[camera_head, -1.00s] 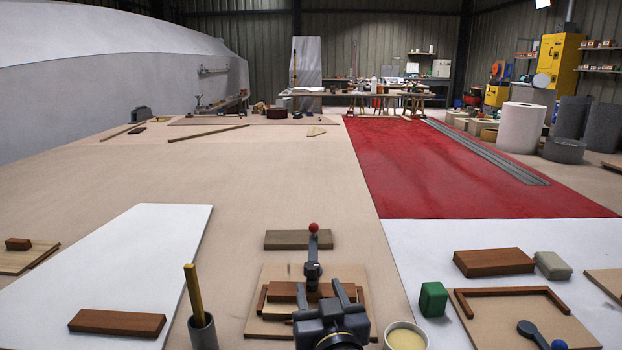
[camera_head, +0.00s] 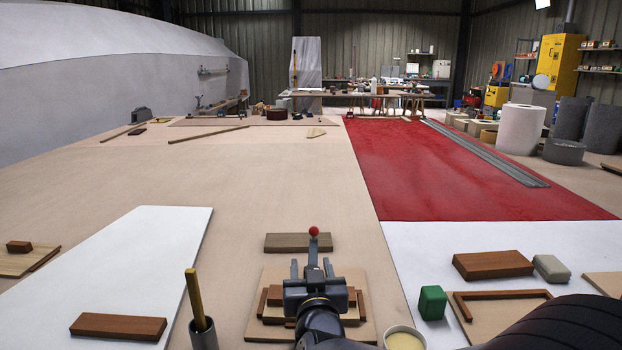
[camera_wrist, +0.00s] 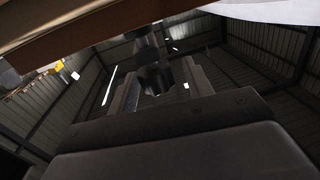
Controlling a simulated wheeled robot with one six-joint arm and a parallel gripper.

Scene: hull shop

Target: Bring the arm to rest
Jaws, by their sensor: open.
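My gripper (camera_head: 311,267) is in the lower middle of the head view, over a small wooden board (camera_head: 366,322). Its two fingers point away from the camera and stand apart, with nothing seen held. A toggle clamp with a red knob (camera_head: 314,231) stands just beyond and partly between the fingers in the picture; I cannot tell whether they touch it. Brown wood strips (camera_head: 353,296) on the board are partly hidden by my gripper. The wrist view shows the spread fingers (camera_wrist: 158,85) with a dark part between them, and the shop's walls and roof behind.
A pencil cup (camera_head: 203,334) stands left of my gripper and a cream-filled cup (camera_head: 405,339) close on its right. A green block (camera_head: 432,302) and a brown block (camera_head: 493,265) lie further right.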

